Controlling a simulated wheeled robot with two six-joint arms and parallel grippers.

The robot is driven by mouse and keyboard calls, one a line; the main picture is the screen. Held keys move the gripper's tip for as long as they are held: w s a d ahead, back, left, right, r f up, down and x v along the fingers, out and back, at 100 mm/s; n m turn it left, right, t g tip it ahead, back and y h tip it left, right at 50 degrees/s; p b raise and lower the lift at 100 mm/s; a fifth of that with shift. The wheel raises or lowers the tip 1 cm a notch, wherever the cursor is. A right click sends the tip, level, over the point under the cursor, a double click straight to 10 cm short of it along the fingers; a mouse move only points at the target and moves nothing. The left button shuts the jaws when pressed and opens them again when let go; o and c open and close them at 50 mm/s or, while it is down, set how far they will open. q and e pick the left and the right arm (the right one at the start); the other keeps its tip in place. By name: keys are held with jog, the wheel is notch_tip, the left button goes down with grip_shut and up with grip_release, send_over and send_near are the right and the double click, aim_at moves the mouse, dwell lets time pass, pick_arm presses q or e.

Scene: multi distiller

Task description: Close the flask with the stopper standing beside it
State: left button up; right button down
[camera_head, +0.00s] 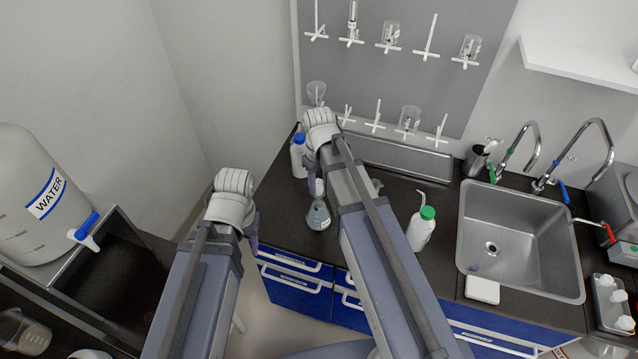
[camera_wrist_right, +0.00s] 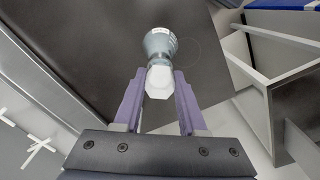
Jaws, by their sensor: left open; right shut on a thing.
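The flask (camera_head: 318,217) is a small clear conical vessel with bluish-grey contents, upright on the dark counter near its front edge. It also shows in the right wrist view (camera_wrist_right: 160,42). My right gripper (camera_head: 316,178) is shut on the white faceted stopper (camera_wrist_right: 159,82), which also shows in the head view (camera_head: 319,187). The stopper is in line with the flask's mouth and hides it. I cannot tell whether they touch. My left gripper (camera_head: 252,232) is open and empty, left of the flask, beyond the counter's front edge.
A blue-capped bottle (camera_head: 298,158) stands behind the flask to the left. A green-capped wash bottle (camera_head: 421,230) stands to the right, beyond my right arm. A steel sink (camera_head: 480,270) is further right. A drying rack (camera_head: 400,60) hangs on the back wall.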

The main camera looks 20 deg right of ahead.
jog(key=shift+f+b, duration=0.65)
jog(key=shift+f, duration=0.05)
jog(key=shift+c, duration=2)
grip_release()
jog(key=shift+r, duration=0.15)
notch_tip(320, 180, up, 8)
jog(key=p, duration=0.8)
jog(key=shift+f, duration=0.25)
jog(key=shift+h, duration=0.6)
jog(key=s+a+f+b, duration=0.3)
jog(key=s, duration=0.1)
jog(key=s+a+f+b, duration=0.3)
jog(key=s+a+b, duration=0.1)
jog(key=s, duration=0.1)
jog(key=s+a+f+b, duration=0.3)
jog(key=s+f, duration=0.1)
jog(key=s, duration=0.1)
jog(key=shift+s+a, duration=0.1)
jog(key=shift+a, duration=0.15)
